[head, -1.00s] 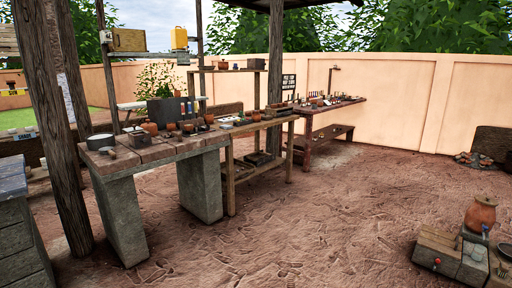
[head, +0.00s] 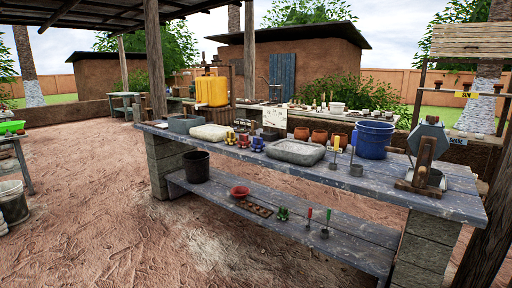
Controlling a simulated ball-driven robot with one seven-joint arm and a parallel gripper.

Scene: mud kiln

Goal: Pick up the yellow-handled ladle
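A ladle with a short yellow handle (head: 336,143) stands on the grey plank tabletop, just right of the grey stone basin. Its handle points up and its small grey cup (head: 333,165) rests on the boards. A similar ladle with a pale handle (head: 356,168) stands close to its right. Two more ladles, one red-handled (head: 309,214) and one green-handled (head: 327,220), stand on the lower shelf. My gripper is not in view.
The long table (head: 420,193) also bears a stone basin (head: 296,151), a blue bucket (head: 374,139), terracotta pots (head: 319,136) and a crank device (head: 425,158). A black bucket (head: 196,166) sits on the lower shelf (head: 350,244). A post (head: 490,235) stands at right. Open ground (head: 110,215) lies left.

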